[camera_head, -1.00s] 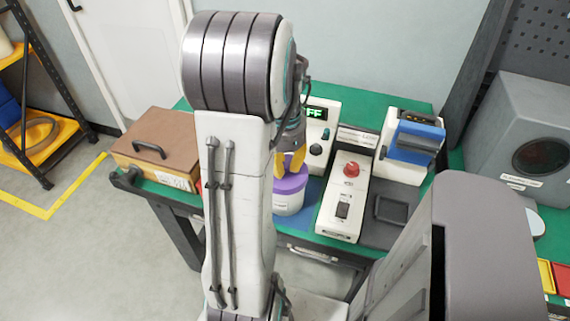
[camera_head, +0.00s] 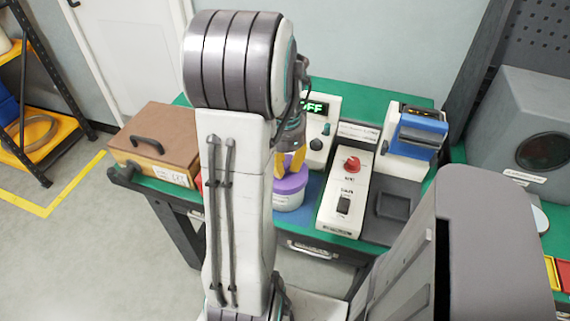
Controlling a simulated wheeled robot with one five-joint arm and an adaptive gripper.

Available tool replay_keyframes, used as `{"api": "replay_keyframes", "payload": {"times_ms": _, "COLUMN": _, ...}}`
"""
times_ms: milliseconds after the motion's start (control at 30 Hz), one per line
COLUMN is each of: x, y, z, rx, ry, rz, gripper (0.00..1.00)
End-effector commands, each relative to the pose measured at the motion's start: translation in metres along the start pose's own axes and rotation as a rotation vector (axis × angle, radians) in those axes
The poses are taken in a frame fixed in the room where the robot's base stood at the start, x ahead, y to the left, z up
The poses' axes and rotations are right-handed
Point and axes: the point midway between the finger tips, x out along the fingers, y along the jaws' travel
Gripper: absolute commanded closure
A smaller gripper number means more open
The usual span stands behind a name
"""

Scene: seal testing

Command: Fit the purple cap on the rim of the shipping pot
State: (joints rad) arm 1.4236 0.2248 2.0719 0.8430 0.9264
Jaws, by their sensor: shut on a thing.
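The purple cap (camera_head: 293,180) is on top of the white shipping pot (camera_head: 288,201), which stands on a blue mat (camera_head: 311,190) on the green table. My gripper (camera_head: 291,165), with yellow fingers, points down and is shut on the cap. The cap appears at rim height on the pot. My own arm hides the left part of the cap and pot, so I cannot tell whether the cap is fully seated or level all round.
Right of the pot stands a white control box with a red button (camera_head: 352,164). A device with a lit display (camera_head: 316,108) is behind it. A blue-topped device (camera_head: 418,130) stands at the back right, and a brown case (camera_head: 157,145) at the left.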

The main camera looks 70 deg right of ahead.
Motion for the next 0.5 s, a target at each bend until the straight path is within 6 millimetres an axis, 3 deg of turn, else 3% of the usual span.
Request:
{"api": "replay_keyframes", "payload": {"times_ms": 100, "x": 0.0033, "y": 0.0000, "z": -0.0001, "rx": 0.000, "ry": 0.000, "rz": 0.000, "gripper": 1.00}}
{"api": "replay_keyframes", "payload": {"times_ms": 133, "x": 0.0031, "y": 0.0000, "z": -0.0001, "rx": 0.000, "ry": 0.000, "rz": 0.000, "gripper": 0.79}}
{"api": "replay_keyframes", "payload": {"times_ms": 300, "x": 0.0023, "y": 0.0000, "z": 0.0000, "rx": 0.000, "ry": 0.000, "rz": 0.000, "gripper": 0.64}}
{"api": "replay_keyframes", "payload": {"times_ms": 400, "x": 0.0023, "y": 0.0000, "z": 0.0000, "rx": 0.000, "ry": 0.000, "rz": 0.000, "gripper": 0.57}}
{"api": "replay_keyframes", "payload": {"times_ms": 500, "x": 0.0023, "y": 0.0000, "z": 0.0000, "rx": 0.000, "ry": 0.000, "rz": 0.000, "gripper": 0.57}}
